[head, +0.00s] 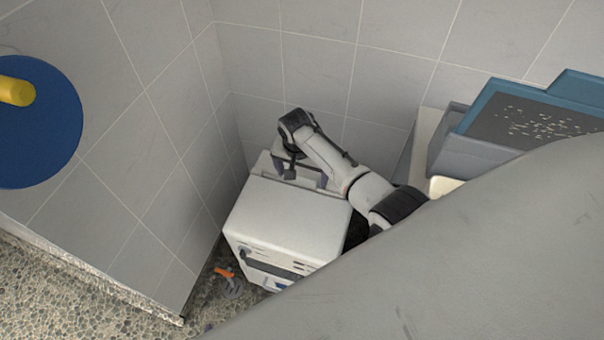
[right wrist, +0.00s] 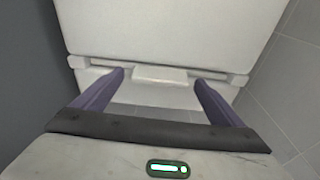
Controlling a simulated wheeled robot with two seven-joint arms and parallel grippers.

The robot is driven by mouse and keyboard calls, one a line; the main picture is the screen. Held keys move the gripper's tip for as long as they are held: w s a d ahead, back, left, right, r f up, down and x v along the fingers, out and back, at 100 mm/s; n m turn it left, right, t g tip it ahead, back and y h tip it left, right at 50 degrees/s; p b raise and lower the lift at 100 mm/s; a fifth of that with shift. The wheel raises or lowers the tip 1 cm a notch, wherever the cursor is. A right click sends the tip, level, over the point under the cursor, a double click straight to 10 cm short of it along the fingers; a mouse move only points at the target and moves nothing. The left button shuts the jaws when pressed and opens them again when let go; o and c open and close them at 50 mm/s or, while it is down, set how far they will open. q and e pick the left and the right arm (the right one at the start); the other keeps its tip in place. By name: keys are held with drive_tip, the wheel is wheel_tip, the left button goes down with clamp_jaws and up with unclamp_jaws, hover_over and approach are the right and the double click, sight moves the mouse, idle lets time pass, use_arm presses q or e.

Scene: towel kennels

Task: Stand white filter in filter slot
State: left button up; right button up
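A white boxy machine (head: 285,222) stands in the corner by the tiled walls, with a long recess along the back of its top. My right gripper (head: 302,172) is over that back edge, its purple fingers pointing down. In the right wrist view my right gripper (right wrist: 160,78) has its fingers wide apart, one on each side of a small white tab (right wrist: 160,75) on the white machine body (right wrist: 165,28). No gap between the fingers is filled by a gripped thing. I cannot tell whether the tab is the white filter or part of the machine. My left gripper is out of view.
Tiled walls (head: 385,60) close in behind and to the left of the machine. A small orange and grey item (head: 228,280) lies on the pebbled floor at its front. A teal-framed panel (head: 525,125) stands at the right. A blue disc (head: 40,135) is at the left.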

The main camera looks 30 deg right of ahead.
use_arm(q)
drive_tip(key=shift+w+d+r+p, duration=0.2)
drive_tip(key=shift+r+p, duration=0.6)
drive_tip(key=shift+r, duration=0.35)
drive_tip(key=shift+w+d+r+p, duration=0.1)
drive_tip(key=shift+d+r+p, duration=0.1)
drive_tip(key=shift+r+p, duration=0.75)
use_arm(e)
wheel_tip(320, 180, up, 10)
drive_tip(key=s+a, duration=0.1)
drive_tip(key=shift+a, duration=0.15)
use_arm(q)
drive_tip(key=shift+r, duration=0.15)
use_arm(e)
drive_tip(key=shift+s, duration=0.1)
